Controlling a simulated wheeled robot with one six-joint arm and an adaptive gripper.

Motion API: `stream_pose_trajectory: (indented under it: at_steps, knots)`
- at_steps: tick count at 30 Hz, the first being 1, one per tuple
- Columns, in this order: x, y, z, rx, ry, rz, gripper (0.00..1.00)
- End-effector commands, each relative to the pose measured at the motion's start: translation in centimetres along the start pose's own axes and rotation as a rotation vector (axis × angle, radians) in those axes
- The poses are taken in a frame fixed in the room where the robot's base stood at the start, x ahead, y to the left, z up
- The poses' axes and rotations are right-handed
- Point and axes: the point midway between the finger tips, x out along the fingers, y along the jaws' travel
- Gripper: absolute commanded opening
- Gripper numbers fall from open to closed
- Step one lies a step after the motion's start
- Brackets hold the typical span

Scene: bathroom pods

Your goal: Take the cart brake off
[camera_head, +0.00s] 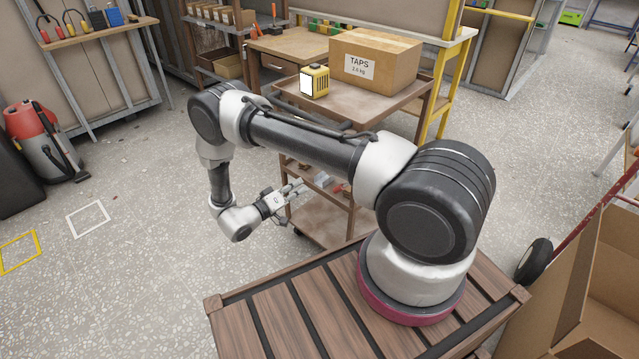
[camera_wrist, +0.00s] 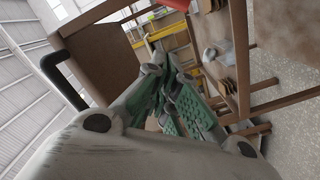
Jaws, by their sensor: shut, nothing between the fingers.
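My gripper (camera_head: 299,186) is shut and empty, beside the cart's near-left post, between the two shelf levels. Its green-padded fingers (camera_wrist: 160,72) fill the middle of the wrist view. A small red piece (camera_head: 341,188) shows just beyond the gripper. I cannot tell whether it is the brake.
A cardboard box marked TAPS (camera_head: 375,62) and a yellow device (camera_head: 314,81) stand on the cart's top. A workbench (camera_head: 285,44) is behind. A red and grey vacuum cleaner (camera_head: 38,140) stands far left. An open carton (camera_head: 590,290) is at right.

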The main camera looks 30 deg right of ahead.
Motion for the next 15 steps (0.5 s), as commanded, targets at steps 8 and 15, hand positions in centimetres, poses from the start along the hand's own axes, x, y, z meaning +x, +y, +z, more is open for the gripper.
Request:
stream_pose_trajectory:
  at_steps: [8, 15]
  knots:
    - [4.3, 0.0, 0.1, -0.004, -0.003, 0.001, 0.00]
    - [9.4, 0.0, 0.1, -0.003, -0.002, 0.001, 0.00]
